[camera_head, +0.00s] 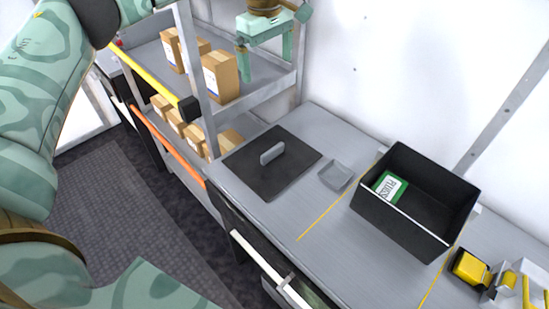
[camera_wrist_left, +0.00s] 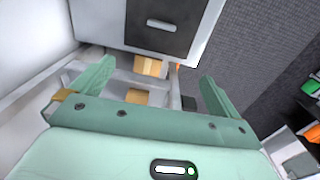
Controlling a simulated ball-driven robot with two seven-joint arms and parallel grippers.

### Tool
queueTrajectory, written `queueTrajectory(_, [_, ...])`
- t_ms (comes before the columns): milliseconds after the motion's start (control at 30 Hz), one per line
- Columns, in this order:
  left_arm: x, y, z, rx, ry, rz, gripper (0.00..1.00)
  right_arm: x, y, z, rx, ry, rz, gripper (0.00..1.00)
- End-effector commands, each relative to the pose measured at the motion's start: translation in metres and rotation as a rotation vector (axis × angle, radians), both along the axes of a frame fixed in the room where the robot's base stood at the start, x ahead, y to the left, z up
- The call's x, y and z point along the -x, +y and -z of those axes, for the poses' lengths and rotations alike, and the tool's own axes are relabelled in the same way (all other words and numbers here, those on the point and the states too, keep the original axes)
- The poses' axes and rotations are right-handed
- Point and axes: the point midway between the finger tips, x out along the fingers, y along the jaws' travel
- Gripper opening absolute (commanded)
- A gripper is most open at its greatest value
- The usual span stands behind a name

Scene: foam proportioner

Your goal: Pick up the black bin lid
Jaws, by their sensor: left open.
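The black bin lid (camera_head: 290,185) lies flat on the grey counter in the head view, a dark square plate with a grey upright handle (camera_head: 272,153) in its middle. My left gripper (camera_head: 265,62) is open and empty, raised above and behind the lid near the upper shelf, well apart from it. In the left wrist view the open fingers (camera_wrist_left: 155,85) show with nothing between them that they touch. A dark plate with a light handle, which looks like the lid (camera_wrist_left: 180,12), shows beyond them. My right gripper is not in view.
An open black bin (camera_head: 410,225) with a green-and-white packet (camera_head: 390,186) stands right of the lid. A small grey tray (camera_head: 336,176) lies between them. A shelf rack (camera_head: 268,88) with cardboard boxes (camera_head: 221,76) stands left. A drawer (camera_head: 270,270) is open below the counter.

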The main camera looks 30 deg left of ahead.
Motion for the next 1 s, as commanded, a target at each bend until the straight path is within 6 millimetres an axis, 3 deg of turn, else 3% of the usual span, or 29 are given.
queueTrajectory(367, [-0.005, 0.000, 0.048, 0.000, 0.020, 0.000, 1.00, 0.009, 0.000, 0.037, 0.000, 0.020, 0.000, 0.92])
queueTrajectory(700, [-0.012, 0.000, 0.116, 0.001, 0.053, 0.000, 1.00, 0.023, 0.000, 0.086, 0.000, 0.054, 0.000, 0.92])
queueTrajectory(867, [-0.012, 0.000, 0.131, 0.000, 0.057, 0.000, 1.00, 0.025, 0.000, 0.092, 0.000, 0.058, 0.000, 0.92])
queueTrajectory(1000, [-0.012, 0.000, 0.163, 0.000, 0.059, 0.000, 1.00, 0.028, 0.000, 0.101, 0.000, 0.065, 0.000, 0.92])
